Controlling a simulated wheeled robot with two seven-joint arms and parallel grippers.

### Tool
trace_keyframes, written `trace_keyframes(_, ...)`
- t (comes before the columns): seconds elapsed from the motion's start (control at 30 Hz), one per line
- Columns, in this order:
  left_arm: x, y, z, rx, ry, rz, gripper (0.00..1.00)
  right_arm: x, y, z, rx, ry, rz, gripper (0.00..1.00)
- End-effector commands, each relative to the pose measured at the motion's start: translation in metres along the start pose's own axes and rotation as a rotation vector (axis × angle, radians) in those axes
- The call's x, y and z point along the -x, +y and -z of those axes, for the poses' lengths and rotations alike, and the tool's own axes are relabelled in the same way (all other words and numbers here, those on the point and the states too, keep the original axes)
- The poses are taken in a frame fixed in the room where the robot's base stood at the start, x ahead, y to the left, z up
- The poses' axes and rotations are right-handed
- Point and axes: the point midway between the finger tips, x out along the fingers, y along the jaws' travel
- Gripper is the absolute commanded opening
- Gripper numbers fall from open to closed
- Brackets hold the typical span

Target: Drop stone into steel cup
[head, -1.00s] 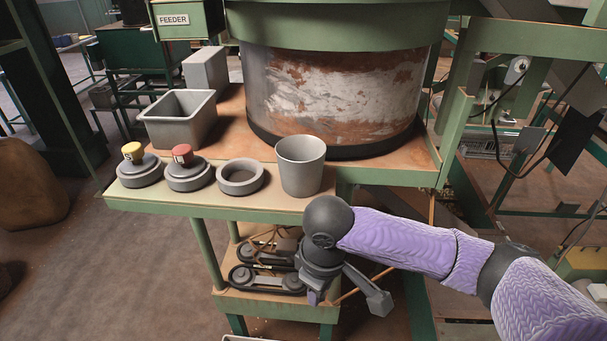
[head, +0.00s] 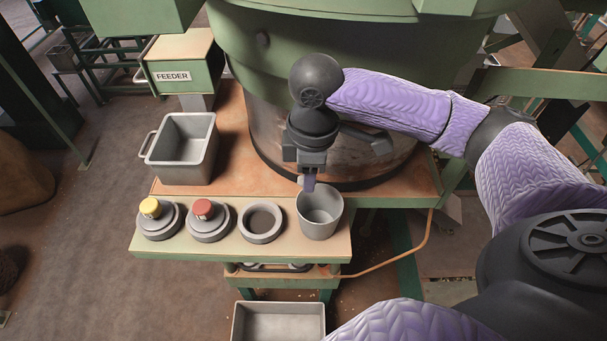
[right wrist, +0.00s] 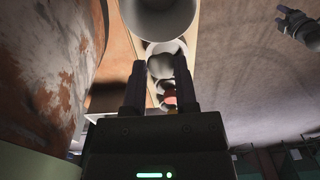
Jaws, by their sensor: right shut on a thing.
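The steel cup (head: 319,212) stands upright at the right end of the front ledge, a grey tapered cup with an open top. It also shows at the top of the right wrist view (right wrist: 158,18). My right gripper (head: 306,182) points down just over the back left of the cup's rim. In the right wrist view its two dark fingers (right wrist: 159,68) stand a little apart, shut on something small. A dark gripper-like shape (right wrist: 297,27) at the right wrist view's upper right appears to be my left gripper.
A grey ring (head: 261,222), a red button (head: 204,209) and a yellow button (head: 151,208) line the ledge (head: 245,249) left of the cup. A grey bin (head: 183,170) stands behind them. The big drum (head: 265,140) is close behind my gripper. A tray (head: 279,307) sits below.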

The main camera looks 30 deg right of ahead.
Motion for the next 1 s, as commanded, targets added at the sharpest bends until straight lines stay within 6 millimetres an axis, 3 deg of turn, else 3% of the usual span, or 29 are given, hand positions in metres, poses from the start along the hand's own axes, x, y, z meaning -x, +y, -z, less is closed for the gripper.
trace_keyframes(0.17, 0.001, 0.004, -0.012, -0.001, -0.023, -0.006, 0.59, -0.018, 0.000, -0.001, -0.002, -0.003, 0.003, 0.00)
trace_keyframes(0.3, -0.027, 0.005, -0.021, -0.002, -0.035, -0.008, 0.59, -0.048, 0.001, -0.002, -0.001, -0.001, -0.001, 0.00)
trace_keyframes(0.4, -0.043, 0.005, -0.020, -0.002, -0.030, -0.007, 0.59, -0.059, 0.001, -0.002, -0.001, 0.000, -0.001, 0.00)
trace_keyframes(0.7, -0.046, 0.004, -0.012, -0.001, -0.014, -0.005, 0.59, -0.058, 0.001, -0.002, -0.001, -0.001, -0.001, 0.00)
trace_keyframes(0.73, -0.045, 0.004, -0.012, -0.001, -0.014, -0.005, 0.59, -0.057, 0.001, -0.002, -0.001, -0.001, -0.001, 0.41)
trace_keyframes(0.9, -0.045, 0.003, -0.013, 0.000, -0.014, -0.004, 0.59, -0.057, 0.001, -0.002, -0.001, -0.001, -0.001, 0.77)
trace_keyframes(1.0, -0.045, 0.003, -0.013, 0.000, -0.015, -0.004, 0.59, -0.058, 0.001, -0.002, -0.001, -0.001, -0.001, 0.77)
